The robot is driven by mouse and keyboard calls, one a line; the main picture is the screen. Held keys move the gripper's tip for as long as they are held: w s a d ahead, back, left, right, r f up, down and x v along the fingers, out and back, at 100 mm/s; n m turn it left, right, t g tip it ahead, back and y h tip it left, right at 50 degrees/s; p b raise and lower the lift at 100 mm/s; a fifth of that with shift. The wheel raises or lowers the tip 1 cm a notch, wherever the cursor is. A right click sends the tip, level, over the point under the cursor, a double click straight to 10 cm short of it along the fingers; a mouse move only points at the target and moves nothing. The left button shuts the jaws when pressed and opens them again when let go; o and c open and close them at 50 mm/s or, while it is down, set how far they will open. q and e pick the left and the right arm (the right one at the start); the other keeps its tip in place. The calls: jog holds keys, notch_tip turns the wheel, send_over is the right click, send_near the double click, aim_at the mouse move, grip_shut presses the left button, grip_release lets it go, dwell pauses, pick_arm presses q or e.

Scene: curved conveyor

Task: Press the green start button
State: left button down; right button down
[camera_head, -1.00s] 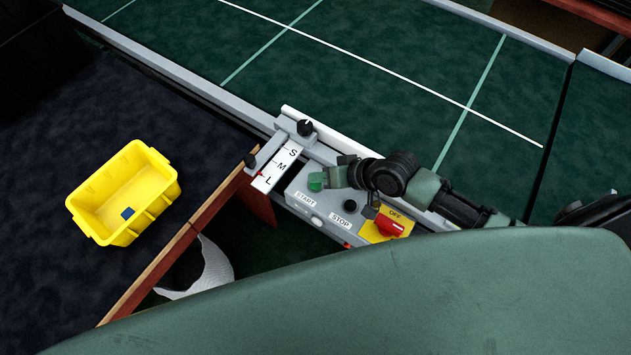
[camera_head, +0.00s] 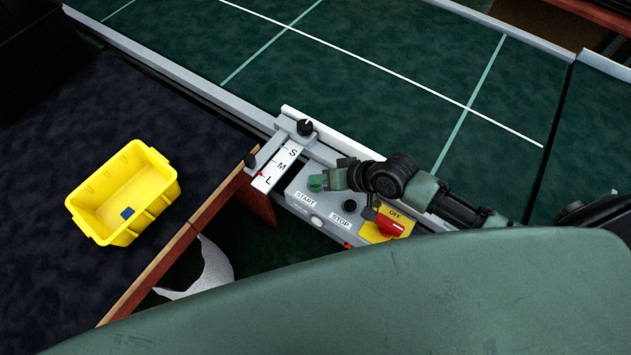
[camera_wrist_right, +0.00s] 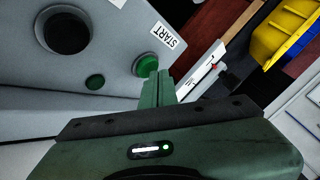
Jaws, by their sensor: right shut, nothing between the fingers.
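The green start button (camera_head: 316,183) is on the grey control box (camera_head: 305,208), above the START label. In the right wrist view the round green button (camera_wrist_right: 146,65) sits beside the START label, its lower right edge close to my fingertips. My right gripper (camera_head: 328,181) is shut and empty, its fingertips right at the button. Its narrow green fingers also show in the right wrist view (camera_wrist_right: 160,76). I cannot tell whether they touch the button or whether it is pushed in. My left gripper is not in view.
A black STOP button (camera_head: 349,206) and a red switch on a yellow OFF plate (camera_head: 374,235) lie beside my right arm. The S-M-L scale (camera_head: 277,170) is left of the box. A yellow bin (camera_head: 160,180) stands further left; the green conveyor (camera_head: 350,90) is behind.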

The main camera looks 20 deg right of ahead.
aim_at(319, 186)
jog(key=shift+f, duration=0.3)
dwell(0.5)
jog(key=shift+r+p, duration=0.85)
jog(key=shift+p, duration=0.15)
notch_tip(319, 186, up, 5)
jog(key=p, duration=0.5)
jog(key=shift+r, duration=0.1)
jog(key=shift+s, duration=0.1)
dwell(0.4)
